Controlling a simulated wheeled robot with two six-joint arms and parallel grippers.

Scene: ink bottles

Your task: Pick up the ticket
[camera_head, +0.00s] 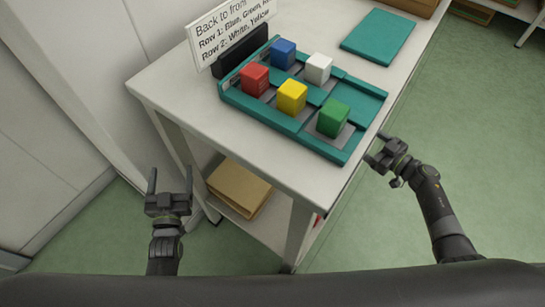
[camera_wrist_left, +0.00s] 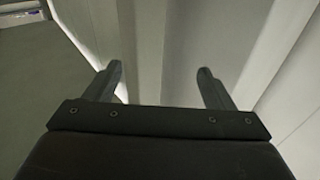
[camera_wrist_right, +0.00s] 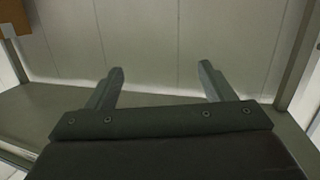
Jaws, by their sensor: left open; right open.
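A white card with printed text (camera_head: 228,27), which looks like the ticket, stands upright in a black holder (camera_head: 241,52) at the table's back left. The readable text names rows of colours; its right end is cut off by the frame's top edge. My left gripper (camera_head: 170,178) is open and empty, left of the table and well apart from the card. It also shows in the left wrist view (camera_wrist_left: 159,70). My right gripper (camera_head: 376,150) is empty beside the table's right edge. The right wrist view shows its fingers apart (camera_wrist_right: 161,68).
A teal tray (camera_head: 365,101) holds blue (camera_head: 283,53), red (camera_head: 255,79), white (camera_head: 318,68), yellow (camera_head: 292,97) and green (camera_head: 333,118) blocks. A flat teal panel (camera_head: 378,36) lies behind. A brown box (camera_head: 240,188) sits on the lower shelf. A wall stands left of the table.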

